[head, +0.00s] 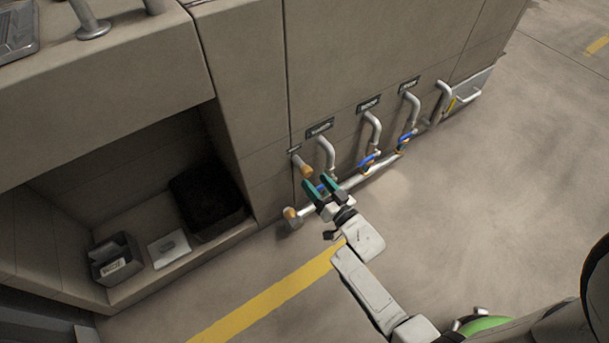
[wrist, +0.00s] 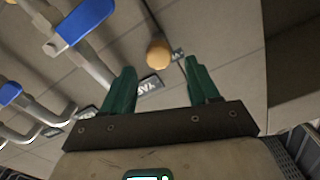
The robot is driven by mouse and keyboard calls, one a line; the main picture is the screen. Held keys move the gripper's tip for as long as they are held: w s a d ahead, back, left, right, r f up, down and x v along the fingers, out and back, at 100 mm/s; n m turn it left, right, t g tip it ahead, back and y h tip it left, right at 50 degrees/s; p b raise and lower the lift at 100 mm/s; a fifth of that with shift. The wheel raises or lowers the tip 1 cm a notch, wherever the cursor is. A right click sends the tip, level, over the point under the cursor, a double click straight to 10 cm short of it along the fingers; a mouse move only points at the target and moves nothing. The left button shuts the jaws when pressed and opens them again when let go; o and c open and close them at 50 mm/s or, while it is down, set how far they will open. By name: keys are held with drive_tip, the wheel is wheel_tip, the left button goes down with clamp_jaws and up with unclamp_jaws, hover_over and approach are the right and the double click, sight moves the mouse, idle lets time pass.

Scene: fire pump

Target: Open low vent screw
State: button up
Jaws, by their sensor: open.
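Two orange-tan knobs are on the left of the pump panel. The upper knob (head: 303,168) sticks out below a small label, and the lower knob (head: 291,213) sits at the left end of the low horizontal pipe. I cannot read which is the low vent screw. My gripper (head: 319,187) is open and empty, just below and right of the upper knob in the head view. In the wrist view a round orange knob (wrist: 158,53) shows beyond and between the open green fingers (wrist: 162,88), apart from them. It seems to be the upper knob.
Curved grey pipes (head: 374,128) with blue handles (head: 368,160) stand close to the right of my gripper. A low open shelf (head: 185,265) with a black bin (head: 207,203) and a small box (head: 115,260) is at left. The floor (head: 480,200) at right is clear.

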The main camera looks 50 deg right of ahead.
sight(309, 174)
drive_tip(key=shift+b+x, duration=0.85)
drive_tip(key=shift+x, duration=1.9)
